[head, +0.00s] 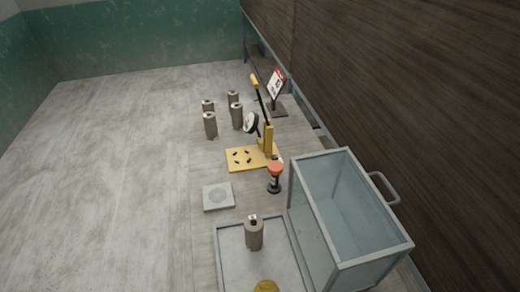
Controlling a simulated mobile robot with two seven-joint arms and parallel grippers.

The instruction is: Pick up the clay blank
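Which thing is the clay blank is not certain. A grey-brown cylinder (254,235) with a small dark and white top stands upright in a shallow grey tray (219,258) at the bottom centre of the head view. Several similar cylinders (210,126) stand upright in a group further back on the worktop. A yellow rounded thing (265,286) is at the tray's front, cut off by the picture's lower edge. Neither of my grippers shows in the head view.
A yellow lever press (267,140) stands on a yellow base plate (240,158). An orange-topped dark object (275,177) is beside it, with a square grey plate (218,196) to the left. A clear-walled box (350,215) stands right of the tray; a sign (276,84) is behind.

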